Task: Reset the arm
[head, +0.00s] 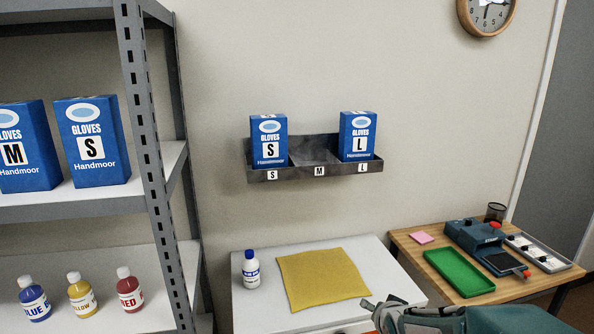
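My gripper (371,309) shows at the bottom right of the head view, low over the front right part of the white table (249,314). Its arm comes in from the lower right corner. Only part of the fingers shows, and I cannot tell whether they are open or shut. A small orange-red patch shows beside the fingers at the bottom edge; I cannot tell what it is.
A yellow cloth (322,279) and a white bottle (251,270) are on the white table. A wall rack (316,172) holds S and L glove boxes; its M slot is empty. A grey shelf (146,160) stands left. A wooden desk (413,248) at right holds a green tray (459,273) and a device (478,240).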

